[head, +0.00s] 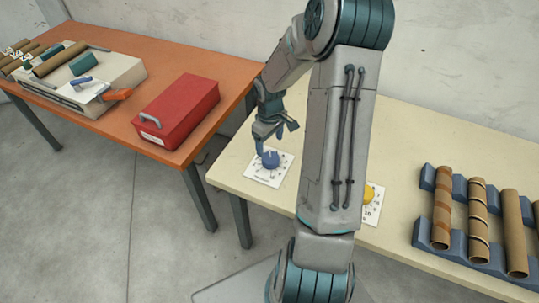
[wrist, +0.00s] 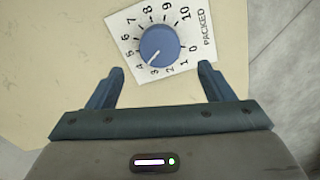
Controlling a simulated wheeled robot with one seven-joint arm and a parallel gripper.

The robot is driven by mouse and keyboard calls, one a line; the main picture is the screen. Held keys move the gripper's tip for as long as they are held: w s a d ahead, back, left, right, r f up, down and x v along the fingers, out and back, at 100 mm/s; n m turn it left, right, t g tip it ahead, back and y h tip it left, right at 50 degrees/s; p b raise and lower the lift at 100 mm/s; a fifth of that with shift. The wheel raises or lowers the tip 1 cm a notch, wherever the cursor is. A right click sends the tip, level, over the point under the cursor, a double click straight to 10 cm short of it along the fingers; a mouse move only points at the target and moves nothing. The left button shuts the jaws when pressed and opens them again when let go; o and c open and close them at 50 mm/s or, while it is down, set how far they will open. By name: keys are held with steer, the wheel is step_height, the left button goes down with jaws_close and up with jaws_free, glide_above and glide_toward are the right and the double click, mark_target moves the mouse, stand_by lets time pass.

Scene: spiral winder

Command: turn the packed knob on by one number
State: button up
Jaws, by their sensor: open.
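The packed knob (wrist: 160,45) is a round blue dial on a white plate (wrist: 207,28) with numbers 0 to 10 and the word PACKED. Its white pointer line points down-left, near 3 on the side toward 4; the exact reading is hard to tell. In the head view the blue knob (head: 271,160) sits near the left end of the cream table. My gripper (wrist: 161,70) is open and empty, its fingers apart on the near side of the knob, not around it. In the head view my gripper (head: 272,139) is just above the knob.
A yellow knob (head: 369,193) on another plate is partly hidden behind my arm. A blue rack (head: 437,235) with cardboard tubes stands at the right of the cream table (head: 408,135). A red box (head: 178,108) and a pale machine (head: 100,85) stand on the orange table.

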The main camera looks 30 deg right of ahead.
mark_target(270, 157)
step_height(270, 157, down, 7)
stand_by(0.3)
steer(key=c, duration=1)
